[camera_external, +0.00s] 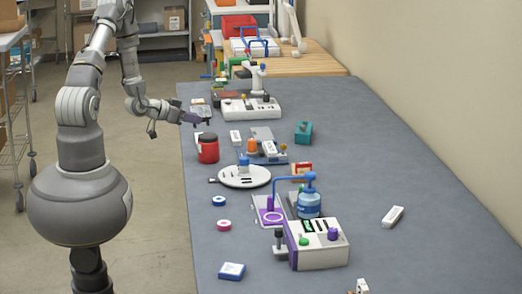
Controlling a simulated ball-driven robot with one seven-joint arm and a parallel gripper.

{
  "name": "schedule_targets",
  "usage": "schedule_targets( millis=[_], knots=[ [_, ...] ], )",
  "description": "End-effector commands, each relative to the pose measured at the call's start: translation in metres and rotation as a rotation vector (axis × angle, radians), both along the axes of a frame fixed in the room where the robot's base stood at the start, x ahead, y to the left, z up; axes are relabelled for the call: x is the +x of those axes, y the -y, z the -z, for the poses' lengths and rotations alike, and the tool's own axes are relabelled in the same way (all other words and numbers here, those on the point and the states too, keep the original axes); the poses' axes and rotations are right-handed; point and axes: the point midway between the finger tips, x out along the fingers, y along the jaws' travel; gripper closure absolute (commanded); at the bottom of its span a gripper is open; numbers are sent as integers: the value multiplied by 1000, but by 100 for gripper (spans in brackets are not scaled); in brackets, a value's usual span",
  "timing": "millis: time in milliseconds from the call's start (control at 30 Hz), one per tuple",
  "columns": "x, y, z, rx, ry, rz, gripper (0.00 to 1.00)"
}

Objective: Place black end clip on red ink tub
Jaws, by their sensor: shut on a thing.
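The red ink tub (208,152) stands upright near the left edge of the grey table, with a dark top and a white patch on its side. My gripper (201,120) is above and slightly behind the tub, apart from it, close to the table's left edge. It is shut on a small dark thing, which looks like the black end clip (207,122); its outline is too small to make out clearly.
An orange-topped part (252,146) is to the right. The table's right side is mostly clear.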

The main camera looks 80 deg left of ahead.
Motion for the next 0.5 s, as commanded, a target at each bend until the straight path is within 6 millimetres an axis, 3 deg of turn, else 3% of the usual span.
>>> schedule_targets(
  millis=[100, 267, 500],
  knots=[
    [16, -15, 2, 0, 0, 0, 100],
    [24, -22, 5, -2, -1, -1, 100],
    [24, -22, 39, -3, -1, -2, 100]
  ],
)
